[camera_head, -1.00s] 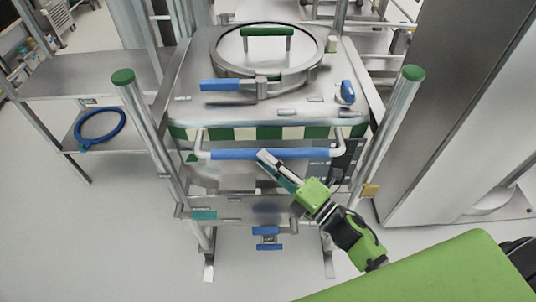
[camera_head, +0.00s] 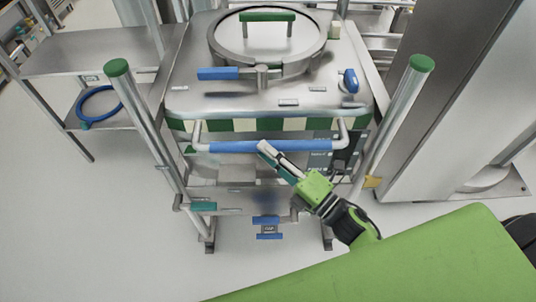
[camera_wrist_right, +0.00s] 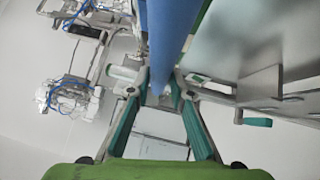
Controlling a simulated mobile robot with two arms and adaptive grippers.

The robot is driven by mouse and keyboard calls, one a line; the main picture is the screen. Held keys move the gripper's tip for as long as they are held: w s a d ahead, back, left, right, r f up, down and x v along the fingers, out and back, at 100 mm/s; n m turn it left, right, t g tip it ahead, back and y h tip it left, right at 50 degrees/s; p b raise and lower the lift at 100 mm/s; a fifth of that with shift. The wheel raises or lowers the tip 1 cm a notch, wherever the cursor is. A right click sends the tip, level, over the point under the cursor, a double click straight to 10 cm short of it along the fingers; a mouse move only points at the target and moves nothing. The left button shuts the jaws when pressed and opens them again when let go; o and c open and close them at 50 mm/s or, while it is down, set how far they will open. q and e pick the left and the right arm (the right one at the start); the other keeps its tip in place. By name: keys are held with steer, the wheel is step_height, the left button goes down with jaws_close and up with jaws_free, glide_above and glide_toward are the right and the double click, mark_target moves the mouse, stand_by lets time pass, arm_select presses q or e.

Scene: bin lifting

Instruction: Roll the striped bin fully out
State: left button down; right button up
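The striped bin (camera_head: 193,99) is a steel box with a round lid, a green handle on top and a green and cream striped band across its front. A blue bar handle (camera_head: 226,147) runs along its front below the stripes. My right gripper (camera_head: 266,150) reaches the middle of this bar. In the right wrist view, the blue bar (camera_wrist_right: 167,35) runs between the two fingertips (camera_wrist_right: 160,88), which close around it. The finger contact is partly hidden. My left gripper is not in view.
Steel posts with green caps (camera_head: 118,67) (camera_head: 422,63) stand on either side of the bin. A steel shelf with a blue ring (camera_head: 85,107) is on the left. A tall steel cabinet (camera_head: 455,95) is close on the right. Floor is clear at the front left.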

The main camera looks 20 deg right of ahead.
steer(key=o, duration=0.3)
steer(key=shift+r, duration=0.45)
steer(key=shift+s+a+f, duration=0.1)
steer(key=shift+s, duration=0.15)
steer(key=shift+f, duration=0.1)
steer(key=v, duration=1.2)
